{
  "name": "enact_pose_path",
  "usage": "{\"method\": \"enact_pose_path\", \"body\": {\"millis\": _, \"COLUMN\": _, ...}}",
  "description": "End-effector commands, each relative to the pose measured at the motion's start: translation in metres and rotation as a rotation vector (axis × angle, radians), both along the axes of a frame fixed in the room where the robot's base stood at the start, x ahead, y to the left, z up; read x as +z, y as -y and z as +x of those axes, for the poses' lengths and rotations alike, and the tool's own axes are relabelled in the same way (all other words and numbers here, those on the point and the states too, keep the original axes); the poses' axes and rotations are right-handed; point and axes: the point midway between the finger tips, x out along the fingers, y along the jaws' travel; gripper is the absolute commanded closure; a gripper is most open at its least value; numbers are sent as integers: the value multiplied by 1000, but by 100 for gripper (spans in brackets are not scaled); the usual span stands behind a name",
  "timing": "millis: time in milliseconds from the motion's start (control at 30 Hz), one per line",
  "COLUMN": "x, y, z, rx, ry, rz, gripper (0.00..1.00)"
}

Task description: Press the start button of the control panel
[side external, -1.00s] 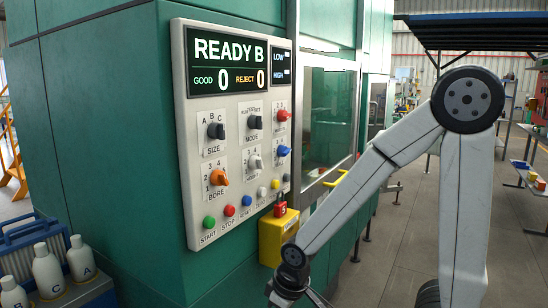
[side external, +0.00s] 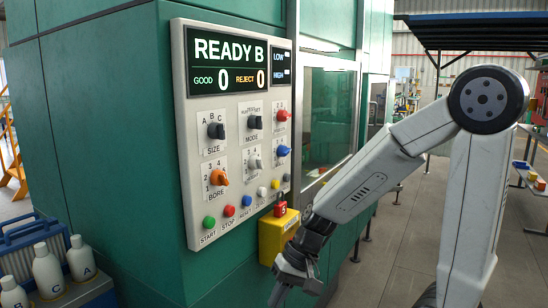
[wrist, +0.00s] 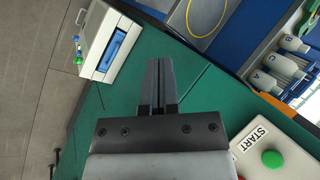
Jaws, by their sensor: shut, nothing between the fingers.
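The control panel (side external: 196,172) is a pale upright board on a green machine cabinet. Its display (side external: 228,68) reads READY B, with GOOD 0 and REJECT 0. The green start button (side external: 209,222) is at its bottom left, beside the red stop button (side external: 229,211). In the wrist view the start button (wrist: 273,158) and its START label show at the lower right. My gripper (side external: 277,297) is below and to the right of the button row, apart from the panel, pointing down. In the wrist view my gripper (wrist: 160,63) is shut and empty, with the button off to its right.
White lettered bottles (side external: 80,257) stand by a blue crate (side external: 32,235) at the lower left. The floor at right is open.

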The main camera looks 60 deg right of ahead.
Motion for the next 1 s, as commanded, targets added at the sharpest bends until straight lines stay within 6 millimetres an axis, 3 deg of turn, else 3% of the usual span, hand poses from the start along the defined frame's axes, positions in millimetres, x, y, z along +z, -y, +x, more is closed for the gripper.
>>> {"method": "enact_pose_path", "body": {"millis": 600, "x": 86, "y": 18, "z": 46, "rx": -354, "ry": 249, "rz": 470, "gripper": 100}}
{"method": "enact_pose_path", "body": {"millis": 800, "x": 102, "y": 25, "z": 53, "rx": -397, "ry": 307, "rz": 534, "gripper": 100}}
{"method": "enact_pose_path", "body": {"millis": 1000, "x": 106, "y": 26, "z": 55, "rx": -406, "ry": 321, "rz": 548, "gripper": 100}}
